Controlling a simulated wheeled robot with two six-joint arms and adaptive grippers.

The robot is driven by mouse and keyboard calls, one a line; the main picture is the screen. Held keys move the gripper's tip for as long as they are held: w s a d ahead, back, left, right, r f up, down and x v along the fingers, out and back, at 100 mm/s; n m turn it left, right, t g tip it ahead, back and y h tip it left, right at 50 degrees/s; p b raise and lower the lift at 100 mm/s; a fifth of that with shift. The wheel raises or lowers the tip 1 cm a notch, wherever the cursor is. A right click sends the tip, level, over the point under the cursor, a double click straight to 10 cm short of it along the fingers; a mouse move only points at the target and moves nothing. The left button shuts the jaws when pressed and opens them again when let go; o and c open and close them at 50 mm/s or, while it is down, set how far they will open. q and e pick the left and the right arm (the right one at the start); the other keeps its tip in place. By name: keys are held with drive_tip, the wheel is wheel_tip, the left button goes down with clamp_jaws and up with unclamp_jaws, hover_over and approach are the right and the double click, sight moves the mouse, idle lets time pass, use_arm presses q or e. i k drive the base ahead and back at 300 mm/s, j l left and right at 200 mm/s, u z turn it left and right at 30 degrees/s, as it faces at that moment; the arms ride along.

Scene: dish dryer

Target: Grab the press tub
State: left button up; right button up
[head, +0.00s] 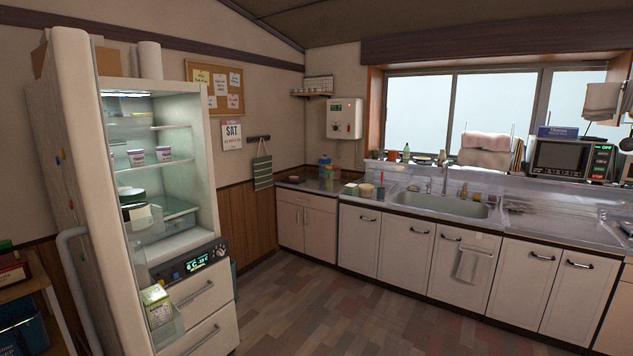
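No thing in the head view can be surely told as the press tub. The tall fridge (211,150) at the left stands open and lit inside. Two small white cups with dark bands, a left cup (136,158) and a right cup (164,154), stand on its middle shelf. A dark tub with a green top (132,197) sits lower, partly hidden by the fridge's left side. A green and white carton (156,306) stands low at the front behind a clear panel. Neither of my grippers is in view.
The wooden floor (300,310) in the middle is clear. A counter with a sink (440,205) runs along the back and right. Small containers, including a green box (366,190), stand on it. A microwave (560,158) is at the right. A low wooden shelf (30,286) edges the left.

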sight(328, 175)
drive_tip(key=i, duration=2.85)
drive_tip(key=i+l, duration=0.15)
drive_tip(key=i, duration=2.75)
drive_tip(key=j+u, duration=0.05)
drive_tip(key=j, duration=0.1)
